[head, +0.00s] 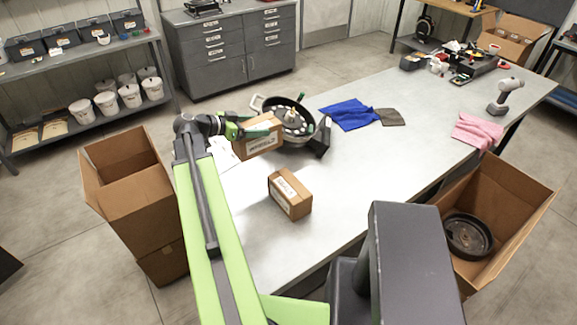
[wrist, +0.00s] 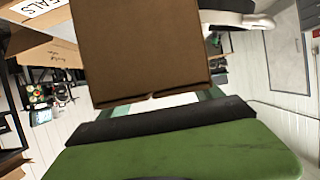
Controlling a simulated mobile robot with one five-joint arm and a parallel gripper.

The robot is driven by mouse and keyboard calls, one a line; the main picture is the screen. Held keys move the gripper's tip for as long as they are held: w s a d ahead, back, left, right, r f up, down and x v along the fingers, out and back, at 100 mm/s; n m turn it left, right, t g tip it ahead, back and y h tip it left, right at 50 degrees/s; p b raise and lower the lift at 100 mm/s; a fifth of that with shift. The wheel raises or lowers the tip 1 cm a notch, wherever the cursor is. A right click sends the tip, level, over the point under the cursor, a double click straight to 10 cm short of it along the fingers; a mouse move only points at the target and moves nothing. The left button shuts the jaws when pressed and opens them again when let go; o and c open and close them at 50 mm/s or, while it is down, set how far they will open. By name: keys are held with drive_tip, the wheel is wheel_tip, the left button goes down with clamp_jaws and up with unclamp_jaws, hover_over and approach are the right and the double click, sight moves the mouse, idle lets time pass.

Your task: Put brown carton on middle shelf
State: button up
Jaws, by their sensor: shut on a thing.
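My gripper (head: 250,131) is shut on a brown carton (head: 263,143) with a white label and holds it near the table's far left part, beside the round metal seed meter. In the wrist view the held carton (wrist: 140,45) fills the upper middle, above the dark pad and green finger. A second brown carton (head: 290,194) with a white label sits on the table, nearer to me. I cannot tell which shelf is the middle one.
The seed meter (head: 290,122) lies close to the right of the held carton. Blue cloth (head: 350,114), pink cloth (head: 477,131) and a drill (head: 505,96) lie further right. Open boxes (head: 130,185) (head: 500,215) stand on either side of the table (head: 385,160). The table's middle is clear.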

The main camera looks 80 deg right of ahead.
sight(273, 120)
drive_tip(key=s, duration=0.1)
drive_tip(key=s+d, duration=0.1)
drive_tip(key=s+d+r, duration=0.1)
drive_tip(key=shift+s+d, duration=0.1)
drive_tip(key=shift+s, duration=0.3)
wheel_tip(273, 120, down, 18)
drive_tip(key=b, duration=1.8)
drive_tip(key=shift+f, duration=0.25)
drive_tip(key=o, duration=1.7)
drive_tip(key=shift+o, duration=0.2)
drive_tip(key=p+v, duration=0.5)
drive_tip(key=v, duration=0.7)
drive_tip(key=shift+r, duration=0.2)
